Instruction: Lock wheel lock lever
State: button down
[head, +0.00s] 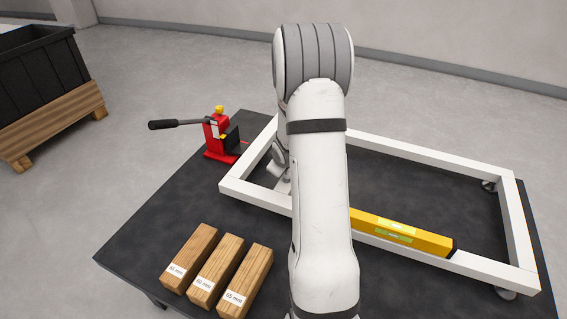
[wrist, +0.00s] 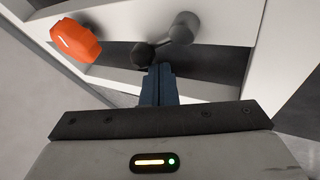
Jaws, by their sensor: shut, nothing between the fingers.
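My gripper (wrist: 160,72) shows in the wrist view with its two dark blue fingers together and nothing between them. Just beyond its tips is a dark grey rounded piece joined to a lighter grey rod-like part (wrist: 183,28). An orange faceted piece (wrist: 76,41), which looks like the wheel lock lever, sits to the upper left of the fingertips, apart from them. Whether it is locked cannot be told. In the head view my arm hides most of the gripper and the wheel near it.
A white rectangular frame (head: 440,155) stands on a black table (head: 140,232), with casters (head: 489,185) at its right. A yellow level (head: 435,239) lies along its near bar. A red jack (head: 212,137) with a black handle stands left; several wooden blocks (head: 216,272) lie in front.

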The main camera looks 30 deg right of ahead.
jog(key=p+v, duration=0.3)
jog(key=v, duration=0.4)
jog(key=shift+s+r, duration=0.2)
jog(key=shift+r, duration=0.05)
dwell(0.5)
